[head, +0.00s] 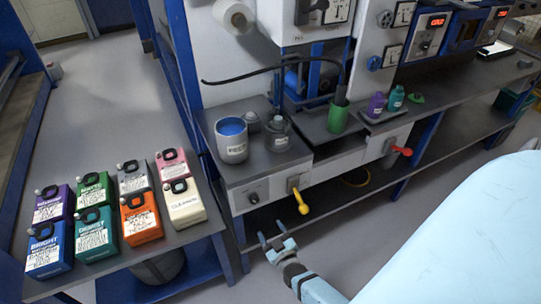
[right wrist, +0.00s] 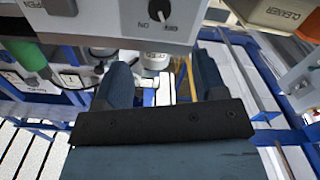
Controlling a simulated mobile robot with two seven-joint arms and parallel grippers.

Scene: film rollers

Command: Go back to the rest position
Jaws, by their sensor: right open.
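My right gripper (head: 274,236) is open and empty in the head view. It is in front of the machine, low over the floor, below the yellow lever (head: 300,202). In the right wrist view its two fingers (right wrist: 162,76) stand apart with nothing between them. The machine's front panel with an on/off knob (right wrist: 158,12) is close above the fingers there. My left gripper is in neither view.
A side table (head: 194,234) at left carries several coloured chemical bottles. The machine's counter (head: 250,170) holds a cup with blue liquid (head: 231,140) and a green cylinder (head: 338,117). A red lever (head: 400,151) sticks out to the right.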

